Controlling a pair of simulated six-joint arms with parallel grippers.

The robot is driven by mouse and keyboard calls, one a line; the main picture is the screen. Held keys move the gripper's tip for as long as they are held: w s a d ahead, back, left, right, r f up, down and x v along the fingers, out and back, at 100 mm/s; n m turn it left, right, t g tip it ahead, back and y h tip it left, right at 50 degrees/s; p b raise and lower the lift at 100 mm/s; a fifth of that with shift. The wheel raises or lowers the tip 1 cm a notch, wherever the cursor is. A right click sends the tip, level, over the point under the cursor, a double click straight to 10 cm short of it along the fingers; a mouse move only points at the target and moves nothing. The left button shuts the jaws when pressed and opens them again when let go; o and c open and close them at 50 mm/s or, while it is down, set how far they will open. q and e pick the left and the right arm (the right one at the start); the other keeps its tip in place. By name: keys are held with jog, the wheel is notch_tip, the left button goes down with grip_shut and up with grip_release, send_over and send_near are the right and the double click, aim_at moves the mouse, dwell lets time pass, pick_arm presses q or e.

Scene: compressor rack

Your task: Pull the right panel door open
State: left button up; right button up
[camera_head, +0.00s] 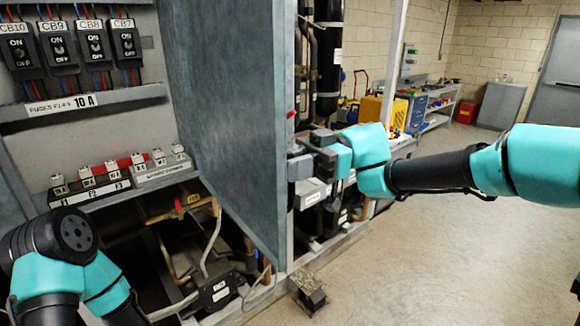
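The blue-grey panel door (225,110) stands swung out from the rack, with its pale front edge toward me and the rack interior open on its left. My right gripper (300,168) comes in from the right at the door's front edge, about mid-height. Its dark fingers are at or just beside the edge; whether they touch or grip it I cannot tell. Any handle is hidden. My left arm shows at the lower left, but its gripper is not in view.
Breakers (57,45) and a fuse row (120,178) fill the rack left of the door, with pipes and hoses below. A small metal block (308,292) lies on the floor by the rack base. Open concrete floor (440,260) lies to the right.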

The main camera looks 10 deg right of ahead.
jog(key=o, duration=0.4)
jog(key=v, duration=1.7)
jog(key=shift+w+d, duration=0.1)
jog(key=shift+d, duration=0.1)
